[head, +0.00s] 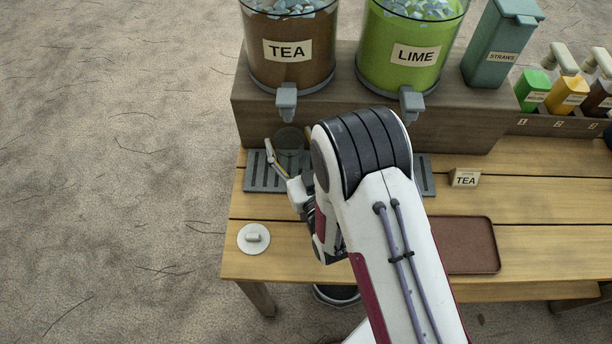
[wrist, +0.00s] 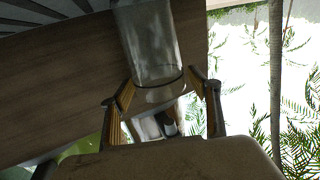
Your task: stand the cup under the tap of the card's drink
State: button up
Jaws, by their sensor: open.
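The clear cup (head: 291,143) stands upright on the grey slotted drip tray (head: 262,180), beneath the tea tap (head: 286,98). The small card (head: 465,178) on the table reads TEA. My gripper (head: 279,162) is open close to the cup, with one yellow-lined finger showing at its left; my arm hides the rest. In the wrist view the cup (wrist: 150,45) is seen through clear walls, and the open fingertips (wrist: 160,80) spread on either side of its near end. I cannot tell whether they touch it.
The TEA dispenser (head: 290,45) and LIME dispenser (head: 412,50) stand on a wooden riser (head: 465,125). A straw box (head: 498,45) and several bottles stand right. A white lid-like disc (head: 253,239) and brown tray (head: 470,245) lie in front.

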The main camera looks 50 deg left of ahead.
jog(key=v, duration=1.1)
jog(key=shift+w+d, duration=0.1)
dwell(0.7)
jog(key=w+d+r+m+t+h, duration=0.1)
jog(key=w+d+r+m+h, duration=0.2)
jog(key=w, duration=0.5)
jog(key=w+d+r+m+t+h, duration=0.1)
jog(key=w+d+m+h, duration=0.15)
jog(key=w+d, duration=0.4)
jog(key=w+d+r+m+t+h, duration=0.1)
jog(key=w+d+r+m+h, duration=0.2)
jog(key=w, duration=0.6)
jog(key=w+d+r+h, duration=0.1)
jog(key=d+r+h, duration=0.3)
jog(key=d, duration=0.5)
jog(key=s+d+r+m+g+h, duration=0.1)
jog(key=s+d+r, duration=0.4)
jog(key=d, duration=0.4)
jog(key=s+d+r+m+g+h, duration=0.1)
jog(key=s+d+r+m, duration=0.1)
jog(key=d+r, duration=0.5)
jog(key=s+d+r+m+g+h, duration=0.1)
jog(key=s+d, duration=0.4)
jog(key=s, duration=0.3)
jog(key=s+d+r+m+g+h, duration=0.1)
jog(key=s+d, duration=0.5)
jog(key=s, duration=0.3)
jog(key=shift+s+r, duration=0.25)
